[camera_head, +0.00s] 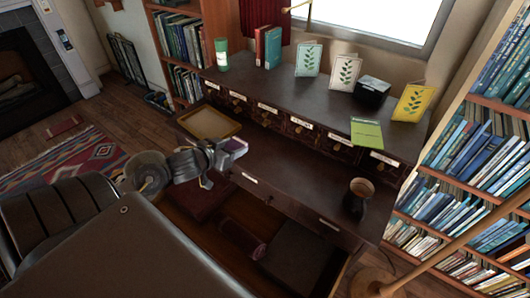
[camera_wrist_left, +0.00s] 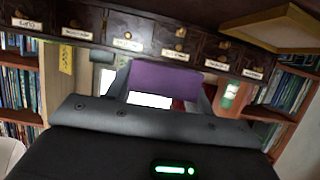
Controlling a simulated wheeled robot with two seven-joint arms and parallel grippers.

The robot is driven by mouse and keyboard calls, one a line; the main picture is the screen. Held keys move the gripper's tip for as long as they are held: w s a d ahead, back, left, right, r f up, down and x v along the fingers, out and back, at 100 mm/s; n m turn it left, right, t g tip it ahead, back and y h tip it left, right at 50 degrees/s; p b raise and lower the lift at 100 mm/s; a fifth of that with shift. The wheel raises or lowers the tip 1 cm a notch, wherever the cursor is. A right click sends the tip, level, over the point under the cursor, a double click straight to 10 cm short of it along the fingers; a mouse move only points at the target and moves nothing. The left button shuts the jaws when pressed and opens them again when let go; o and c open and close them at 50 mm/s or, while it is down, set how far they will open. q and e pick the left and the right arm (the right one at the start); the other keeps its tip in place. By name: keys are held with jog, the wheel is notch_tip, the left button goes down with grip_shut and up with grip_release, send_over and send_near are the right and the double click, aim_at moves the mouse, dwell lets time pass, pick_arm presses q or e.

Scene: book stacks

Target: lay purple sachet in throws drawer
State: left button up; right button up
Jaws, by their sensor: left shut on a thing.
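My left gripper (camera_head: 222,156) is shut on the purple sachet (camera_head: 235,147), in front of the desk's left part. In the left wrist view the purple sachet (camera_wrist_left: 165,78) sits between the fingers of my left gripper (camera_wrist_left: 163,92), with a white patch below it. Below the desk front is an open drawer-like space with a wooden floor (camera_head: 222,222), holding dark red folded cloth (camera_head: 195,200), a rolled dark red bundle (camera_head: 242,240) and a dark folded piece (camera_head: 298,253). I cannot read the labels on the desk front (camera_head: 328,225). My right gripper is not in view.
The desk (camera_head: 290,180) carries a tan tray (camera_head: 210,123), a dark mug (camera_head: 357,195), a green booklet (camera_head: 367,133) and a row of small labelled drawers (camera_head: 300,124). Cards (camera_head: 343,73), a green candle (camera_head: 221,55) and a dark box (camera_head: 372,92) stand on top. Bookshelves flank it.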

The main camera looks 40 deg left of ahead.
pick_arm(q)
jog(key=d+x, duration=0.2)
jog(key=x, duration=0.8)
jog(key=b, duration=0.1)
send_over(267, 160)
jog(key=s, duration=0.1)
jog(key=f, duration=0.4)
jog(key=shift+s+a+f, duration=0.1)
jog(key=shift+a+f, duration=0.1)
jog(key=shift+f, duration=0.1)
jog(key=shift+w+d+f, duration=0.1)
jog(key=shift+w+f, duration=0.4)
jog(key=shift+f, duration=0.1)
notch_tip(267, 160, down, 3)
jog(key=shift+w+d+f, duration=0.1)
jog(key=shift+w, duration=0.05)
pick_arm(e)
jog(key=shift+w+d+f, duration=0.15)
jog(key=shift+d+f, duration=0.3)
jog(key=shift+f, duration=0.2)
